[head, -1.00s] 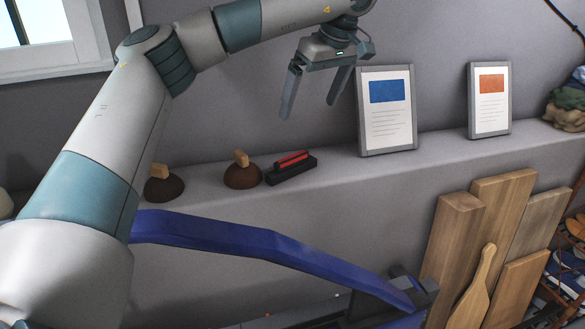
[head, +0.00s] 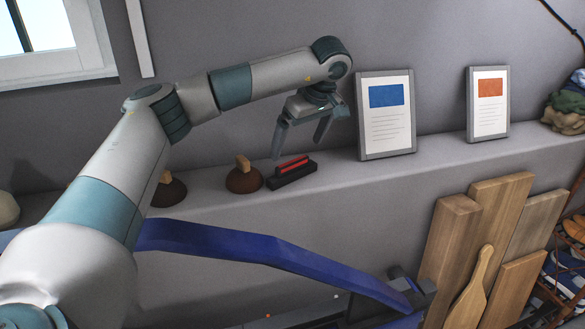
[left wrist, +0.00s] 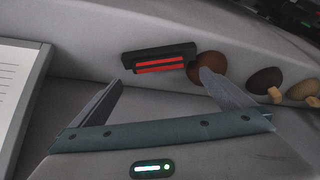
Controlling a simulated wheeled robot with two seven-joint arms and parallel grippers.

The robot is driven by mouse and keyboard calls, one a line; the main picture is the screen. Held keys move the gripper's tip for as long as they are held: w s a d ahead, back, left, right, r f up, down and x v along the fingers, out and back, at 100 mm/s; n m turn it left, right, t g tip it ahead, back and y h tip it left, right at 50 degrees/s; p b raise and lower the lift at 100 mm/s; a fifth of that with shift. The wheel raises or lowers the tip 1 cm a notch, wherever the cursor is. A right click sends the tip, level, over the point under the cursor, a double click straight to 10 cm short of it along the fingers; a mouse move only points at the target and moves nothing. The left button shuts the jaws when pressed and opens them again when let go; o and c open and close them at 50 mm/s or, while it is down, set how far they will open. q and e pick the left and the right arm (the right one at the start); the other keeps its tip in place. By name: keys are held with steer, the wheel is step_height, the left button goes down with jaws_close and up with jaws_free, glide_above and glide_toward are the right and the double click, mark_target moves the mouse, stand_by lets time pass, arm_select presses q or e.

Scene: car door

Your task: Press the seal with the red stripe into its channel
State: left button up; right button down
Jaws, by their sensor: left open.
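A short black piece with red striping (head: 292,172) lies on the grey ledge, to the right of the brown plungers. It also shows in the left wrist view (left wrist: 160,58), beyond the fingers, with two red bands on its black body. My left gripper (head: 298,149) is open and empty, just above and slightly behind this piece in the head view, apart from it as far as I can tell. A blue curved bar (head: 265,248), seemingly part of the car door, crosses below the ledge. I cannot make out a channel on it. My right gripper is out of view.
Brown plunger-like objects with wooden tops (head: 243,178) stand left of the black piece. Two framed sheets, one blue (head: 387,115) and one orange (head: 489,103), lean on the wall to the right. Wooden boards (head: 490,250) lean below the ledge. The ledge before the frames is clear.

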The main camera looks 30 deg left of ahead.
mark_target(293, 162)
arm_select(q)
steer(key=shift+a+f, duration=0.15)
steer(key=shift+f, duration=0.25)
steer(key=shift+a+f+p, duration=0.2)
steer(key=shift+f+p, duration=0.5)
steer(key=shift+p, duration=0.2)
steer(key=p+x, duration=0.1)
steer(key=x, duration=0.1)
steer(key=shift+w+f+p, duration=0.1)
steer(key=shift+f+p, duration=0.25)
steer(key=shift+f, duration=0.1)
steer(key=shift+a+f, duration=0.15)
steer(key=shift+f, duration=0.35)
